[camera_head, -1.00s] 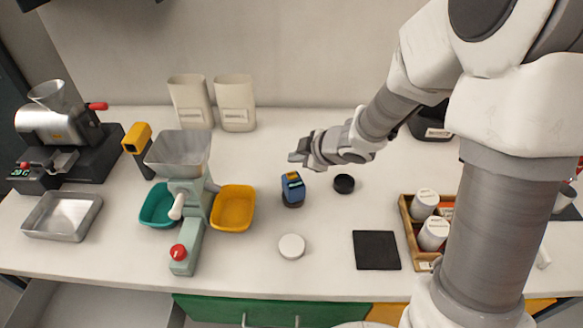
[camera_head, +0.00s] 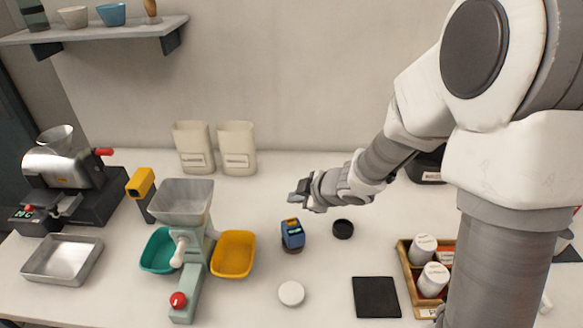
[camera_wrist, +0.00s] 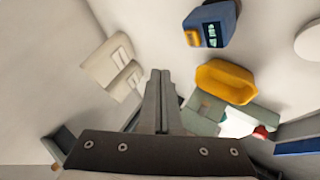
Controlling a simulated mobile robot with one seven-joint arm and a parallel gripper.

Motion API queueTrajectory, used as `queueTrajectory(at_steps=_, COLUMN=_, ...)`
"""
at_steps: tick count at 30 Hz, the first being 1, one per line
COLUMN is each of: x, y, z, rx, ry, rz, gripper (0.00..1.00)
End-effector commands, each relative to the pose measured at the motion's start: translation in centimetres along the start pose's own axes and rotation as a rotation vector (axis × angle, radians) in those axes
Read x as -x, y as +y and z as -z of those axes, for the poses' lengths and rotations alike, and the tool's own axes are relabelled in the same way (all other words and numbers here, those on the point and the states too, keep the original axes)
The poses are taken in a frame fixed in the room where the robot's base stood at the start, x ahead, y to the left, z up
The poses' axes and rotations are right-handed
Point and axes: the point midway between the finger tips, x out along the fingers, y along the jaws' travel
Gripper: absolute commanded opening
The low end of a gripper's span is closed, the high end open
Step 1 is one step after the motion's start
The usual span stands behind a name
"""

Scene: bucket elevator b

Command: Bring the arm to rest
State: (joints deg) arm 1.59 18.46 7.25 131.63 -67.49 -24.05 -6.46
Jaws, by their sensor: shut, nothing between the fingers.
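My gripper (camera_head: 299,199) is above the white counter in the head view, pointing left, with nothing held. In the wrist view its two fingers (camera_wrist: 160,85) lie together, shut and empty. My arm reaches in from the right side of the head view. A small blue device with a yellow top (camera_head: 292,233) stands on the counter just below and in front of the gripper, apart from it. It also shows in the wrist view (camera_wrist: 220,22).
A sorter with a grey hopper (camera_head: 184,200), teal tray (camera_head: 158,250) and yellow tray (camera_head: 233,254) stands left. Two cream bins (camera_head: 238,147) stand at the wall. A shelf (camera_head: 100,30) hangs upper left.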

Motion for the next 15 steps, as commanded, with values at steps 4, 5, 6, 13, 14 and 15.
queueTrajectory(at_steps=4, x=0.4, y=0.4, z=-0.1, rx=-0.008, ry=-0.014, rz=-0.014, gripper=0.0)
queueTrajectory(at_steps=5, x=0.8, y=0.8, z=-0.2, rx=-0.015, ry=-0.026, rz=-0.025, gripper=0.0)
queueTrajectory(at_steps=6, x=1.4, y=1.4, z=-0.4, rx=-0.029, ry=-0.046, rz=-0.046, gripper=0.0)
queueTrajectory(at_steps=13, x=8.8, y=5.5, z=-2.8, rx=-0.229, ry=-0.253, rz=-0.24, gripper=0.0)
queueTrajectory(at_steps=14, x=10.0, y=5.8, z=-3.1, rx=-0.265, ry=-0.28, rz=-0.265, gripper=0.0)
queueTrajectory(at_steps=15, x=11.6, y=6.1, z=-3.5, rx=-0.313, ry=-0.313, rz=-0.296, gripper=0.0)
